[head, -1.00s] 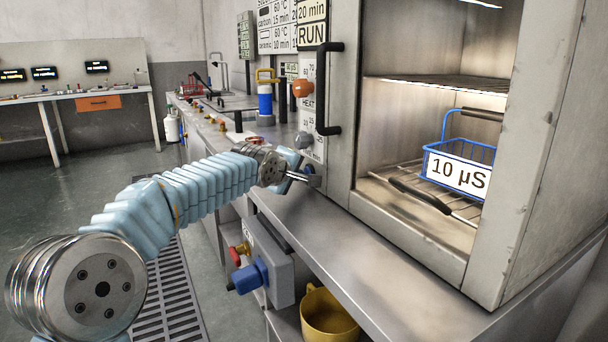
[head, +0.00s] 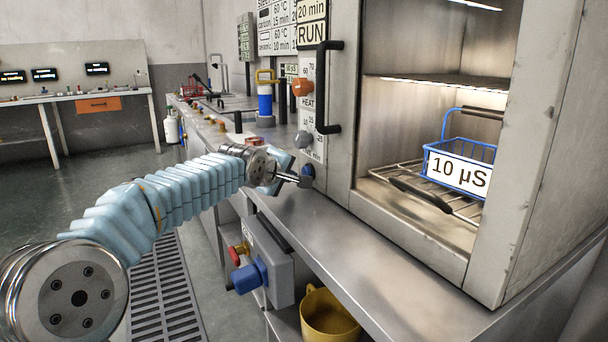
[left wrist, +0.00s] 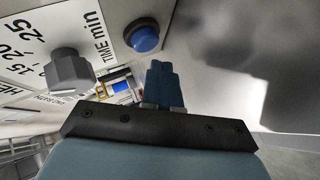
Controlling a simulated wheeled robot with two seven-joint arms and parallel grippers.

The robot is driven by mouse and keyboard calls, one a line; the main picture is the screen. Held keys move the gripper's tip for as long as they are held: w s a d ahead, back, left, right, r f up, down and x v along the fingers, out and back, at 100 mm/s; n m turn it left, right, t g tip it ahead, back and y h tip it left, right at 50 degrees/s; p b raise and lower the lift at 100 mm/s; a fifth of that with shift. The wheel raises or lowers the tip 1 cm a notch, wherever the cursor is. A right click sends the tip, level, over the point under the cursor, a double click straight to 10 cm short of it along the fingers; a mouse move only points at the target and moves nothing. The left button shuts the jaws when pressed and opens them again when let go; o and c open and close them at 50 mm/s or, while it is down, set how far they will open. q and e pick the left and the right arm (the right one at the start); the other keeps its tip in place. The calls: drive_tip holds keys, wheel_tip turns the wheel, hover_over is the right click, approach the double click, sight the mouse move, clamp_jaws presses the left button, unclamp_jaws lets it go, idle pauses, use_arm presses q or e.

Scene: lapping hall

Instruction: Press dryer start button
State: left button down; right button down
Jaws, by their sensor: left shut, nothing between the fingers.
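The dryer (head: 550,130) is a tall pale metal cabinet on the bench, and its inside is visible. Its front panel carries a sign reading "20 min RUN" (head: 312,25). A round blue button (head: 308,171) sits low on that panel; it also shows in the left wrist view (left wrist: 145,38), in a dark ring beside the "TIME min" scale. My left gripper (head: 304,181) is shut and empty, with its tips just below and in front of the button. In the left wrist view the closed fingers (left wrist: 163,82) appear apart from the button.
A grey knob (head: 304,140) and an orange knob (head: 302,88) are above the button. A dark handle (head: 322,90) stands out from the panel. A blue wire basket (head: 460,150) labelled "10 µS" is inside on a rack. A yellow mug (head: 330,318) is below the bench.

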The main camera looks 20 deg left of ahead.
use_arm(q)
drive_tip(key=shift+s+a+b, duration=0.55)
drive_tip(key=shift+s+a, duration=1.05)
drive_tip(key=shift+s, duration=0.15)
